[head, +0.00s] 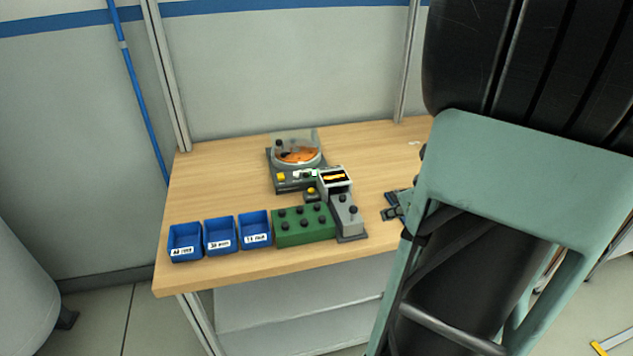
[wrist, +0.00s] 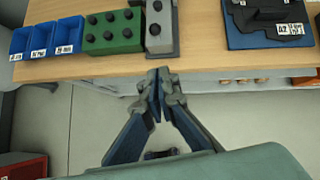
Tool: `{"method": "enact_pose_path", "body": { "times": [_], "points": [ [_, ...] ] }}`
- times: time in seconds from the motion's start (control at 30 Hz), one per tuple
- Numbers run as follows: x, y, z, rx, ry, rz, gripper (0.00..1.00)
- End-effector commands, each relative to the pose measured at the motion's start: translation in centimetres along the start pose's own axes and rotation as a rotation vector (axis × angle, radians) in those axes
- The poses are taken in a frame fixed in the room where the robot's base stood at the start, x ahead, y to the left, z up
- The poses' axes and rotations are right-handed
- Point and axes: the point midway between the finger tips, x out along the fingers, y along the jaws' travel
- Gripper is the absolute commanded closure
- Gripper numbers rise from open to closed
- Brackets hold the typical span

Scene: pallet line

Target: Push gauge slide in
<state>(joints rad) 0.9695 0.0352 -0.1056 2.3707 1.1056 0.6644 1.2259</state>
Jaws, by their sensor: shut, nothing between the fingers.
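The gauge is a grey block (head: 347,216) with black knobs, beside the green block on the table, with a small lit display (head: 334,178) behind it. In the wrist view the grey block (wrist: 160,38) stands near the table's front edge. I cannot tell which part of it is the slide, or how far in it sits. My gripper (wrist: 160,72) is shut and empty. In the wrist view its fingertips appear just below the table edge, under the grey block and apart from it. My arm covers the right of the head view.
A green block (head: 303,225) with several black knobs and blue labelled bins (head: 220,235) stand to the left. A round feeder with orange parts (head: 297,150) is behind. A blue board (wrist: 238,38) with a black fixture lies right. Bare wood (head: 225,180) lies behind the bins.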

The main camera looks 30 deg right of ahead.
Motion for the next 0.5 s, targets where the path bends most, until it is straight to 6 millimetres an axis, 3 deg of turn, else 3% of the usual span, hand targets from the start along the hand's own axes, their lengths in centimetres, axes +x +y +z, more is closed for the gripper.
{"method": "enact_pose_path", "body": {
  "times": [0.3, 0.5],
  "points": [
    [0.3, 0.0, -0.1, -0.001, 0.001, 0.000, 1.00],
    [3.0, 0.1, -0.3, -0.001, 0.003, 0.002, 1.00]
  ]
}}
